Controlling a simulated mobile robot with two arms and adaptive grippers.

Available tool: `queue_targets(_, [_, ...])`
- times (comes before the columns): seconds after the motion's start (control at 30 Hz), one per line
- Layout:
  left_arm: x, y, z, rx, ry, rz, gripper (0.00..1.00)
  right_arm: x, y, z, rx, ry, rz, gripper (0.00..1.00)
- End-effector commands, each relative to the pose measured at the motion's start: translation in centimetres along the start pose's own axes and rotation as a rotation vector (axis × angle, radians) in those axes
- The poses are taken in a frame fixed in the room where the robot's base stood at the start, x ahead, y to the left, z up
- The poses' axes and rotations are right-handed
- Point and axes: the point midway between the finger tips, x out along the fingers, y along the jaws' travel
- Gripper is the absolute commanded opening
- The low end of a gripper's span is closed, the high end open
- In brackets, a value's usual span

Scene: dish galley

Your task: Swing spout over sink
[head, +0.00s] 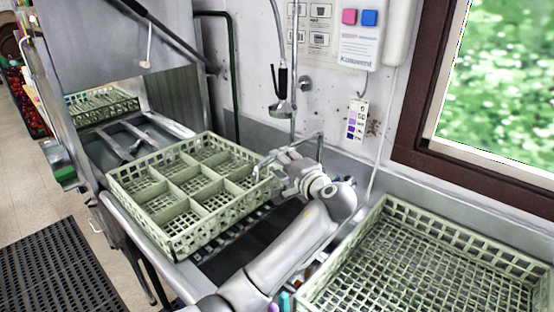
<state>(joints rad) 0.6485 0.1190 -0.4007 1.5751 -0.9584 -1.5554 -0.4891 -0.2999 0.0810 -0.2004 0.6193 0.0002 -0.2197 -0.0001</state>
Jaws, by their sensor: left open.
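A thin metal spout (306,139) shows near the wall behind my left gripper, below the hanging spray head. My left gripper (264,166) is open, just above the right rim of the compartment rack, with its fingers pointing left. I cannot tell whether it touches the spout, as the hand hides part of that area. The sink (238,257) shows as a dark basin below the gripper and arm, partly covered by the rack and my arm. My right gripper is not in view.
A pale green compartment rack (190,238) sits left of my gripper, empty. Another empty green rack (440,220) lies at the right. A spray head (283,108) hangs on a hose above. The steel dishwasher (120,40) stands open at the left. A dark mat (60,270) lies on the floor.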

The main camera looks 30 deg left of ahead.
Motion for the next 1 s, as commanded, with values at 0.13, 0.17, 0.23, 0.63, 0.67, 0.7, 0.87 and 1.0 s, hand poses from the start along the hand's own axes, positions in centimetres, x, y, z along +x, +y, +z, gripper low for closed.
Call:
queue_targets(0.13, [-3.4,0.1,-0.1,-0.002,0.003,0.002,0.41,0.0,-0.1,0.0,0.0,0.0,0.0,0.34])
queue_targets(0.17, [-4.0,0.1,-0.1,-0.001,0.003,0.002,0.41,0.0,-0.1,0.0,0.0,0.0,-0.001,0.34])
queue_targets(0.23, [-5.1,0.1,-0.1,-0.001,0.002,0.003,0.41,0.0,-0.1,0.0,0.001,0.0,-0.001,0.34])
queue_targets(0.63, [-7.3,0.0,0.0,0.0,-0.001,0.0,0.41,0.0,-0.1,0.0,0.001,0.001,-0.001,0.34])
queue_targets(0.67, [-7.3,0.0,0.0,0.0,-0.001,0.0,0.41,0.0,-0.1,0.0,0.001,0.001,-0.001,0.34])
queue_targets(0.7, [-7.3,0.0,0.0,0.0,-0.001,0.0,0.41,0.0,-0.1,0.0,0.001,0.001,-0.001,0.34])
queue_targets(0.87, [-7.3,0.0,0.0,0.0,-0.001,0.0,0.41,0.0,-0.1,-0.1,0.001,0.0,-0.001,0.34])
queue_targets(1.0, [-7.3,0.0,0.0,0.0,-0.001,0.0,0.41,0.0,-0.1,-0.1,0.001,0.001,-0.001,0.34])
